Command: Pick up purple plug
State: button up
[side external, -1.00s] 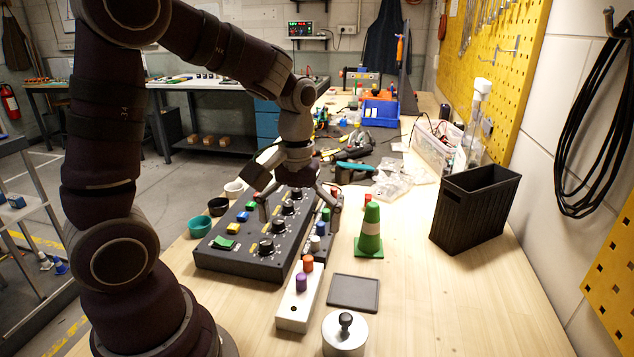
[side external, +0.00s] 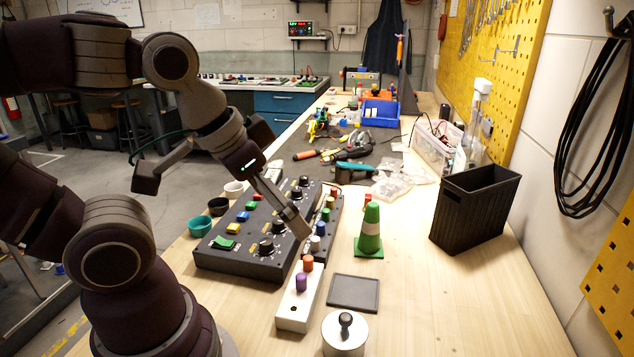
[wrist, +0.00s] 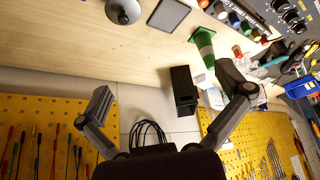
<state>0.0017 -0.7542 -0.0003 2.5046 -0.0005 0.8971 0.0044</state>
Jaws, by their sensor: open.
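The purple plug (side external: 301,282) stands upright in a white block (side external: 293,309), in front of an orange plug (side external: 308,263) in the same block. I cannot make out the purple plug in the wrist view. My gripper (side external: 222,207) is open and empty, tilted, with its fingers spread wide. In the side view one finger reaches down to the right over the control panel, its tip up and behind the plugs; the other points left. In the wrist view my gripper (wrist: 165,82) faces the wall and the table edge.
A green cone (side external: 369,232), a dark pad (side external: 353,292), a round metal weight (side external: 344,335) and a black bin (side external: 472,212) stand to the right. Bare table lies at the front right.

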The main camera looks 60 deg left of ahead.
jog(key=c, duration=1.2)
jog(key=shift+c, duration=0.2)
jog(key=m+g, duration=0.6)
send_near(301, 275)
jog(key=shift+s+d, duration=0.1)
jog(key=shift+s, duration=0.2)
notch_tip(301, 275, down, 10)
jog(key=shift+w+f, duration=0.15)
jog(key=shift+f, duration=0.05)
